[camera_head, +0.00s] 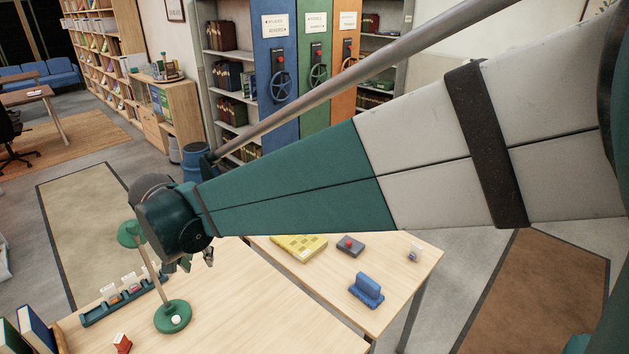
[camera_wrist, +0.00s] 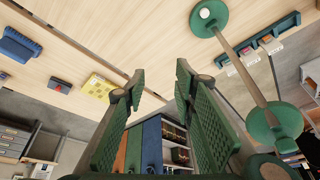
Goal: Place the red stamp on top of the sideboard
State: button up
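I cannot tell for certain which red piece is the stamp. The wooden sideboard (camera_head: 186,105) stands at the back left, with small items on its top. My gripper (camera_head: 197,260) hangs above the desk's far edge, to the right of the rack. In the wrist view my gripper (camera_wrist: 160,82) has its green-padded fingers apart, with nothing between them.
A green desk lamp (camera_head: 172,316) stands between rack and gripper. The table to the right bears a yellow block (camera_head: 299,247), a grey box with a red knob (camera_head: 350,246) and a blue object (camera_head: 366,291). Books (camera_head: 36,329) stand at the left. A blue bin (camera_head: 195,158) stands near the sideboard.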

jog(key=s+d+r, duration=0.1)
jog(key=d+r, duration=0.2)
jog(key=d, duration=1.1)
jog(key=s+d+r, duration=0.1)
jog(key=d+r, duration=0.3)
jog(key=d, duration=1.1)
jog(key=s+d+f+t, duration=0.1)
jog(key=s+d, duration=0.6)
jog(key=d, duration=0.3)
jog(key=s+d+f+t, duration=0.1)
jog(key=s+d+f, duration=0.1)
jog(key=s+d, duration=0.5)
jog(key=d, duration=0.4)
jog(key=shift+d+t+h, duration=0.3)
jog(key=shift+t, duration=0.1)
